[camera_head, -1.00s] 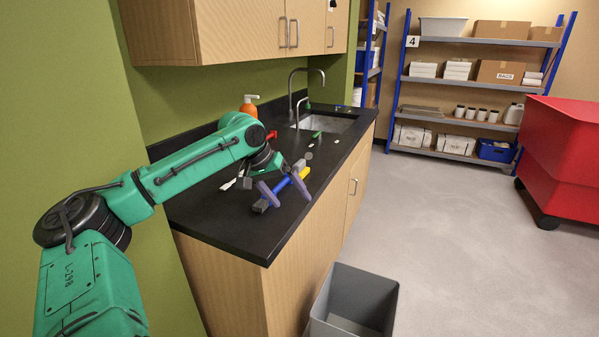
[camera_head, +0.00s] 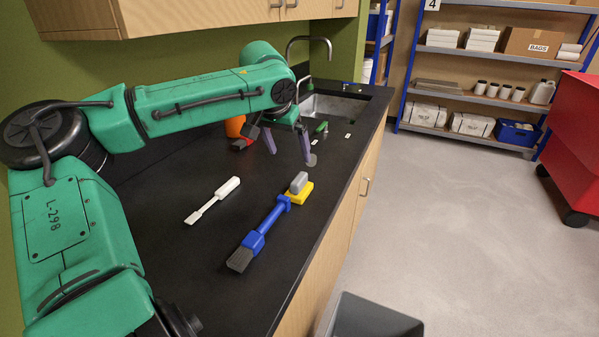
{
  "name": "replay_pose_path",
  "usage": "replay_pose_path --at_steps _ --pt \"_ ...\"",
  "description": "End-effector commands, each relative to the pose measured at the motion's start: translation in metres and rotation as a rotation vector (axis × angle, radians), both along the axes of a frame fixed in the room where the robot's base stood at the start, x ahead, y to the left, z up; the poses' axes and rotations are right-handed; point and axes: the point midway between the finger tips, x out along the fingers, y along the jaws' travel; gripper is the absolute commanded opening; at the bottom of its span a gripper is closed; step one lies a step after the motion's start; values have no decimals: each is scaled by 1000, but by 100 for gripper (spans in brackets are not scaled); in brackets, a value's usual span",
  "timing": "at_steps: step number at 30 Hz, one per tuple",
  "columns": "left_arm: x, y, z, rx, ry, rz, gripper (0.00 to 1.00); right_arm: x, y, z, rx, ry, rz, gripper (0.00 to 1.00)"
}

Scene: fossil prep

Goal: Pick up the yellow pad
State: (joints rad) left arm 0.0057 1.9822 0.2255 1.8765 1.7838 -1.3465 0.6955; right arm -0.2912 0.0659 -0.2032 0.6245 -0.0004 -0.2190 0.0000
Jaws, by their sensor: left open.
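The yellow pad (camera_head: 305,193) lies on the black counter near its front edge, with a grey block (camera_head: 298,182) on top of it. The handle end of a blue brush (camera_head: 262,232) lies against or very close to the pad; I cannot tell if they touch. My left gripper (camera_head: 288,150) is open, its two purple fingers pointing down. It is beyond the pad, on the sink side, and apart from it. Nothing shows between the fingers. My right gripper is not in view.
A white scraper-like tool (camera_head: 213,200) lies left of the brush. An orange bottle (camera_head: 235,127) and a red item (camera_head: 242,144) are behind my left arm. The sink (camera_head: 330,108) is at the far end. A grey bin (camera_head: 375,318) stands on the floor.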

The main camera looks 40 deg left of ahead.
Motion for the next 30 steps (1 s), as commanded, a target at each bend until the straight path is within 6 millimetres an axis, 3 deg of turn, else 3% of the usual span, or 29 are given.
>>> replay_pose_path --at_steps 5,12,21,24,30 --pt "9 3 -28 0 7 1 100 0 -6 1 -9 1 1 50" --pt "30 10 -80 1 4 1 100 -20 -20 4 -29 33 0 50" --pt "47 14 -121 2 7 1 100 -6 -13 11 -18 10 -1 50" --pt "52 15 -132 0 2 1 100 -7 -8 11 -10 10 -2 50" --pt "54 15 -134 -1 -1 1 100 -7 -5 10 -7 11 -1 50"
